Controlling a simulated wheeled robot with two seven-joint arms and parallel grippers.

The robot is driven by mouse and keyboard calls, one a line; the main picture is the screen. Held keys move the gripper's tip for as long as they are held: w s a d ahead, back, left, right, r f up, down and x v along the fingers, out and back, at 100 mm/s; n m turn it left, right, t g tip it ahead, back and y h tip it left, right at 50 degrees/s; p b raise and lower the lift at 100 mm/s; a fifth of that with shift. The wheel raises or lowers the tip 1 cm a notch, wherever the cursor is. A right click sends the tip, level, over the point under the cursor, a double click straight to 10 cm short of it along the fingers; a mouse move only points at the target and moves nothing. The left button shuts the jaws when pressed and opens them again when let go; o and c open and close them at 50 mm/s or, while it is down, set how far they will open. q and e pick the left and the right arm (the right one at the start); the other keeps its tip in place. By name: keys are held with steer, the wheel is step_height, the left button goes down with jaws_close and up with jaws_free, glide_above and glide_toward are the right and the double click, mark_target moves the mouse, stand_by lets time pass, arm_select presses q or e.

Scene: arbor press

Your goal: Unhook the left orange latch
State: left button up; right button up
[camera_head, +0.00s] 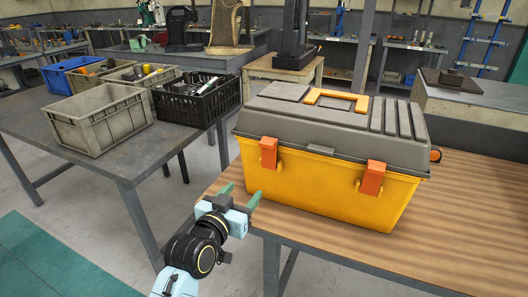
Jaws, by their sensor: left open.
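A toolbox with a yellow body (315,178) and a dark grey lid (305,118) stands closed on a wooden-topped table. An orange handle (337,98) lies on the lid. The left orange latch (268,152) is on the front face and lies against lid and body. The right orange latch (371,178) is on the same face. My left gripper (241,193) is open and empty, with its green fingers apart. It is below and left of the left latch, near the box's lower left front corner, and appears clear of the latch. My right gripper is not in view.
A metal table (115,165) at left holds a grey crate (98,120), a black crate (198,98) and other bins. A small dark and orange round object (436,154) shows beside the box's right end.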

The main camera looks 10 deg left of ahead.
mark_target(265, 146)
arm_select(q)
step_height(265, 146, up, 6)
steer(key=t, duration=0.1)
steer(key=x, duration=1.3)
steer(key=shift+w+d, duration=0.1)
steer(key=shift+d, duration=0.1)
jaws_close()
